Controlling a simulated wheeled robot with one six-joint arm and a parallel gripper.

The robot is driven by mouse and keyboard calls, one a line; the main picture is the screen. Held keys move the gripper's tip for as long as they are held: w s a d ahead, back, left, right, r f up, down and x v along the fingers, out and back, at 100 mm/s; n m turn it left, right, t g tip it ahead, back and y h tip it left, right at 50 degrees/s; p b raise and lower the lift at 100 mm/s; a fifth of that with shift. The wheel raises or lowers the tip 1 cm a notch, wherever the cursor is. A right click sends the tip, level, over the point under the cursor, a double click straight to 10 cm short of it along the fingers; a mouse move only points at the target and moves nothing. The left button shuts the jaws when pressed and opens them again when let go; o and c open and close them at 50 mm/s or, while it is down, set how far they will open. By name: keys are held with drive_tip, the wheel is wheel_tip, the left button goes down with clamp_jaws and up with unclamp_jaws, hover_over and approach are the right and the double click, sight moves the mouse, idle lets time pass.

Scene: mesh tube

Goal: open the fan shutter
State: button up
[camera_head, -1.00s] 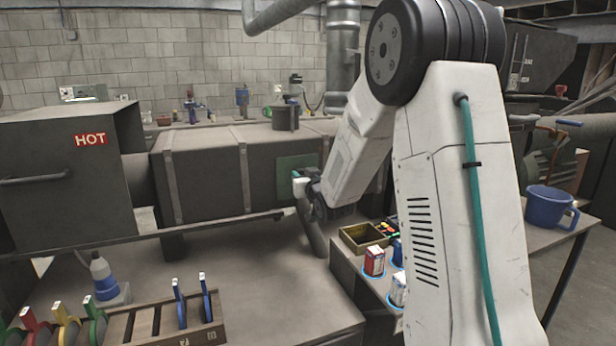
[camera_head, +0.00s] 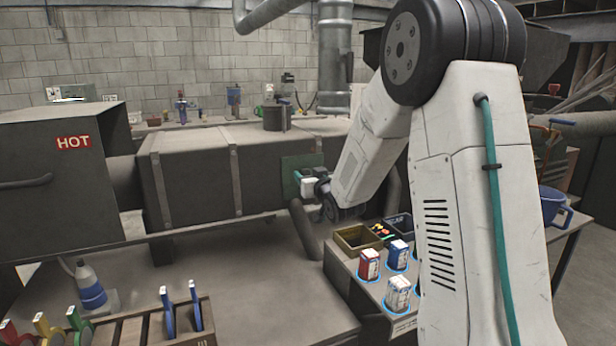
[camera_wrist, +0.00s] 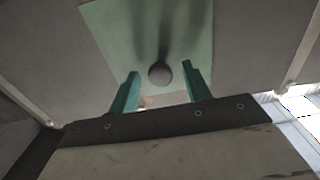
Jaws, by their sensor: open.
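The fan shutter looks to be the green plate (camera_head: 290,165) on the front side of the long grey duct (camera_head: 200,175). In the wrist view the pale green plate (camera_wrist: 110,40) fills the top middle, with a round dark knob (camera_wrist: 160,73) on it. My gripper (camera_wrist: 158,85) is open, its two teal fingers on either side of the knob. I cannot tell if either finger touches it. In the head view my gripper (camera_head: 298,180) is at the plate, partly hidden by my wrist.
A box marked HOT (camera_head: 73,142) stands at the left end of the duct. Small cartons (camera_head: 398,290) and an open bin (camera_head: 352,240) sit on a side table below my arm. A rack with blue paddles (camera_head: 168,312) and a bottle (camera_head: 90,285) are at front left.

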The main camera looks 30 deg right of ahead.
drive_tip(key=s, duration=0.7)
drive_tip(key=shift+s+a, duration=0.25)
drive_tip(key=shift+a, duration=0.2)
drive_tip(key=s+a+g, duration=0.5)
drive_tip(key=s, duration=0.8)
drive_tip(key=s+a+n+g+y, duration=0.1)
drive_tip(key=s+a+g, duration=0.5)
drive_tip(key=s, duration=0.7)
drive_tip(key=s+a+g+y, duration=0.1)
drive_tip(key=s+a+g, duration=0.4)
drive_tip(key=s, duration=0.8)
drive_tip(key=shift+s+a+g, duration=0.15)
drive_tip(key=shift+a+g, duration=0.1)
drive_tip(key=shift+g, duration=0.05)
drive_tip(key=shift+a, duration=0.1)
